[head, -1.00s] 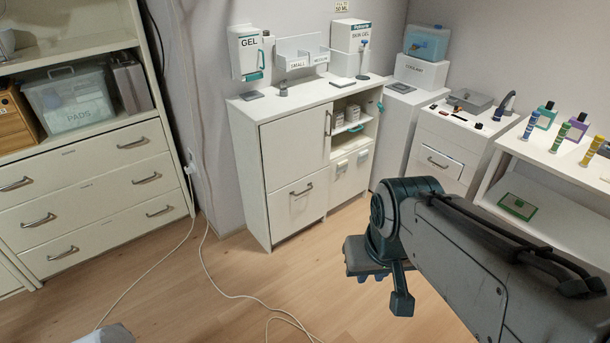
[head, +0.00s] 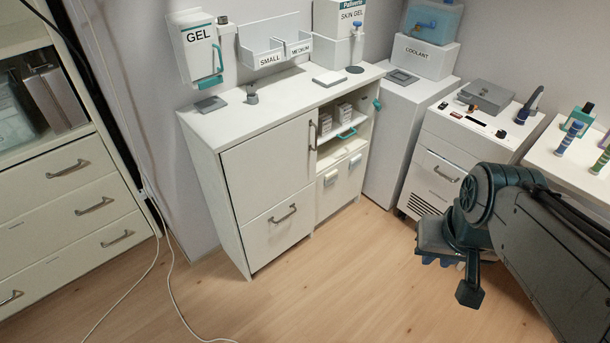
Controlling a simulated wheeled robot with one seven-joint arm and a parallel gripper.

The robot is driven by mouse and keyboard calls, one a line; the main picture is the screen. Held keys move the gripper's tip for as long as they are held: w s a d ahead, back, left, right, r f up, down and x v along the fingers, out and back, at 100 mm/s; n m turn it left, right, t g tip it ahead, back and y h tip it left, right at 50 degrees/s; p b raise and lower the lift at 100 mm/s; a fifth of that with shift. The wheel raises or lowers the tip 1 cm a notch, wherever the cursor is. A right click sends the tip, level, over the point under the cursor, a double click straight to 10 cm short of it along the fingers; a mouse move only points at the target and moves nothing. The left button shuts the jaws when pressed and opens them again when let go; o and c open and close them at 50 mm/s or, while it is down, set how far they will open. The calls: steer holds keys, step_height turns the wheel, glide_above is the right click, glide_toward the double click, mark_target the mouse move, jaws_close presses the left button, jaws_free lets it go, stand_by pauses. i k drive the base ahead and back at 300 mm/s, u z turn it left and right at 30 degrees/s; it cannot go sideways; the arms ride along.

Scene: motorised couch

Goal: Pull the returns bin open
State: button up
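The white cabinet (head: 203,128) stands against the wall, left of centre. Its lower left front (head: 270,240) has a grey bar handle (head: 283,214) and looks shut. No returns label is legible, so I cannot tell which front is the returns bin. My gripper (head: 448,272) hangs at the right over the floor, in front of the cabinet and well apart from it. Its fingers are partly hidden by the wrist, and I cannot tell whether they are open.
A white cable (head: 170,285) runs down the wall onto the floor at left. A drawer unit (head: 75,195) stands at far left. The floor before the cabinet is clear.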

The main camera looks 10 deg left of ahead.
mark_target(268, 235)
steer(key=u, duration=0.5)
steer(key=i, duration=1.1)
steer(key=u, duration=0.65)
